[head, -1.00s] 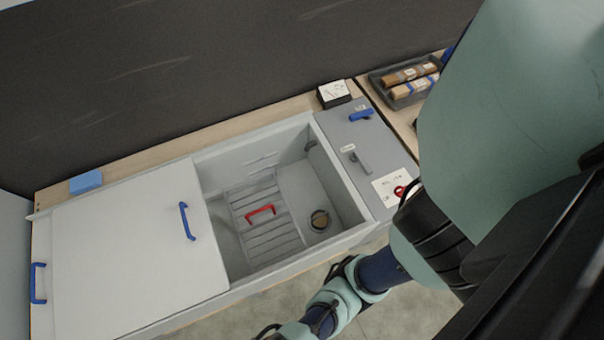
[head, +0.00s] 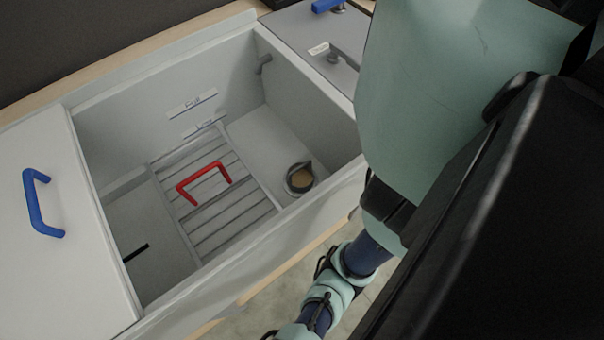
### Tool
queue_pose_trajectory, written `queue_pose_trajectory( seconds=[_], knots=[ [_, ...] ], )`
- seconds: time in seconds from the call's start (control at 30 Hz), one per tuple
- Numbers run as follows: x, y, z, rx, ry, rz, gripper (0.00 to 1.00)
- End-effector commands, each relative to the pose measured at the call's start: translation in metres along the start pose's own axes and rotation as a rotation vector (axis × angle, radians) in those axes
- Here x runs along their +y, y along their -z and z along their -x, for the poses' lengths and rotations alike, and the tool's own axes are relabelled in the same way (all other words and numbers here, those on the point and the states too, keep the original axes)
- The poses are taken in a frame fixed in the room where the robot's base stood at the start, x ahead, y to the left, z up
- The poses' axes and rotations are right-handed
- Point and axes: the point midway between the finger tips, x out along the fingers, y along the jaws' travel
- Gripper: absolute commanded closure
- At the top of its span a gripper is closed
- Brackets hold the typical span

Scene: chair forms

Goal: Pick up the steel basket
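A small round dark metal vessel (head: 300,178) sits on the floor of the open grey basin (head: 330,155), toward its right side. It has a pointed lip or tab and something brown inside. It may be the steel basket, but I cannot tell for certain. A red handle (head: 204,181) stands on a slatted grey panel (head: 228,209) to the vessel's left. My arm comes in from the right and runs down past the basin's front edge. My gripper is beyond the bottom edge and out of view.
A white lid (head: 70,270) with a blue handle (head: 38,203) covers the basin's left part. A grey panel (head: 300,28) with a blue lever (head: 327,5) and a grey lever (head: 345,60) lies at the back right. Raised walls surround the basin; the space above it is clear.

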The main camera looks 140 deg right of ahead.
Motion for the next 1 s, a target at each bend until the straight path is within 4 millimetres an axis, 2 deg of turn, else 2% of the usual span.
queue_pose_trajectory(
  seconds=[0.47, 0.83, 1.0],
  knots=[
    [0.0001, -0.0012, -0.0006, -0.001, 0.0, 0.0, 0.61],
    [0.0001, -0.0012, -0.0006, -0.002, 0.0, 0.0, 0.0],
    [0.0001, -0.0011, -0.0006, -0.002, 0.0, 0.0, 0.0]
  ],
)
